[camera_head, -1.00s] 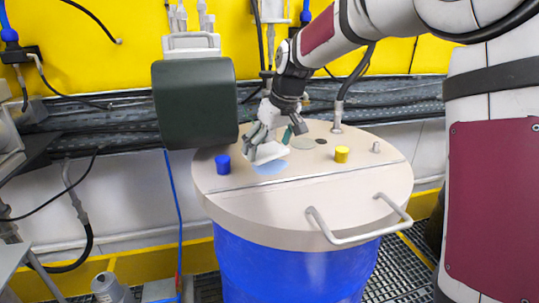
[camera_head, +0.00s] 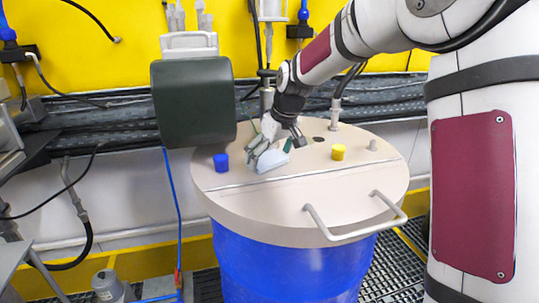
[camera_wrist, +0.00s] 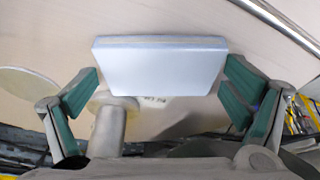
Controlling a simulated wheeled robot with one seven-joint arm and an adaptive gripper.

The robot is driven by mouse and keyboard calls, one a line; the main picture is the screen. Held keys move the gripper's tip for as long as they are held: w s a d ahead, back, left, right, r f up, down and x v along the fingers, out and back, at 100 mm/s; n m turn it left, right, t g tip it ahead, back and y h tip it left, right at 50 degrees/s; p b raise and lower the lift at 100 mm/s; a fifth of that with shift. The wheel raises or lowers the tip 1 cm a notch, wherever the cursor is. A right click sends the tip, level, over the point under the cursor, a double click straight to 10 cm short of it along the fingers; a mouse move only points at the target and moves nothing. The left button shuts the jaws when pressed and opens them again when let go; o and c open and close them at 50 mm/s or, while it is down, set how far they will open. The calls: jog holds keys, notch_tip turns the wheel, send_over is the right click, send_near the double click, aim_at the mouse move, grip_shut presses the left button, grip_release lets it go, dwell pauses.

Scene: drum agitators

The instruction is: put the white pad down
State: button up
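The white pad (camera_head: 272,161) is a pale, faintly bluish block at the drum lid (camera_head: 230,212), where a round blue mark was visible earlier. In the wrist view the pad (camera_wrist: 160,70) lies across between the fingertips. My gripper (camera_head: 265,152) is above the lid, its green-lined fingers at the two short ends of the pad. They look closed on it, though the left contact is hard to make out. I cannot tell whether the pad's underside touches the lid. The blue mark is hidden.
A blue cap (camera_head: 221,162) stands left of the pad and a yellow cap (camera_head: 338,152) to the right. A dark box (camera_head: 193,102) hangs close at left. A white handle (camera_head: 355,228) crosses the lid's front.

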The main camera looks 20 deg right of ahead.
dwell(0.3)
jog(key=v, duration=1.2)
jog(key=s+a+r+m+h, duration=0.1)
jog(key=s+a+m+h, duration=0.1)
jog(key=s, duration=1.6)
jog(key=s+f+m, duration=0.1)
jog(key=s+f, duration=0.2)
jog(key=s, duration=0.4)
jog(key=s+f+m+t, duration=0.1)
jog(key=s+f, duration=0.1)
jog(key=s, duration=0.5)
jog(key=shift+d+f+b, duration=0.35)
jog(key=shift+d+f, duration=0.05)
jog(key=shift+d, duration=0.1)
jog(key=shift+s, duration=0.1)
dwell(1.6)
